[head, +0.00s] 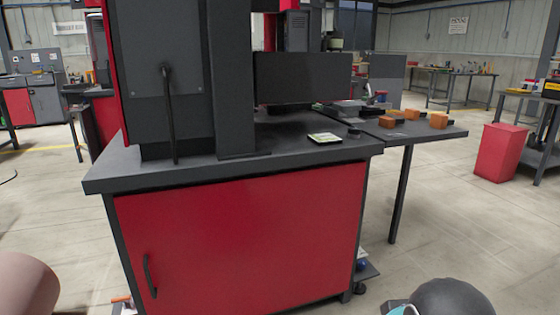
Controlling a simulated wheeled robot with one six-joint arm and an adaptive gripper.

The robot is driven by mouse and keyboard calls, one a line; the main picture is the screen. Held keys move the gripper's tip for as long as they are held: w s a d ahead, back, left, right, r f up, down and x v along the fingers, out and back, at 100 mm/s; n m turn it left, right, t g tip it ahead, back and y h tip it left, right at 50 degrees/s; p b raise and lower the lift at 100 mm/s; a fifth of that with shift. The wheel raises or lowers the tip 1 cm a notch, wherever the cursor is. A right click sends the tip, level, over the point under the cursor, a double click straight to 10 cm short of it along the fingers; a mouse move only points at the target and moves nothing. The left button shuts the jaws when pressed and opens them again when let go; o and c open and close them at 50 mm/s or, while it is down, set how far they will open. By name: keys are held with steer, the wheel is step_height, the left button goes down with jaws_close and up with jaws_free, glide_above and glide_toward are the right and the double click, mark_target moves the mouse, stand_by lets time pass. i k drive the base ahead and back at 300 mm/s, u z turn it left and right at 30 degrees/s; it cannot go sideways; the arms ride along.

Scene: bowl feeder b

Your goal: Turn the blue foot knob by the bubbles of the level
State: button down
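A small blue knob (362,265) shows low down at the right rear foot of the red-fronted machine bench, partly hidden behind the bench's corner. A small flat plate with a pale yellow-green face (325,138) lies on the dark bench top near its right end. It looks like the level, but its bubbles are too small to read. My gripper is not in view. A dark rounded part at the lower right edge looks like part of my arm.
The dark bench top (300,155) overhangs its red cabinet (240,240). A side table (425,130) with orange blocks (438,120) adjoins on the right, its thin leg (400,195) reaching the floor. A red bin (499,152) stands farther right. Floor between is clear.

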mark_target(362, 264)
steer(key=z, duration=0.05)
steer(key=k, duration=0.5)
steer(key=z, duration=1.6)
steer(key=i, duration=1.2)
steer(key=u, duration=1.75)
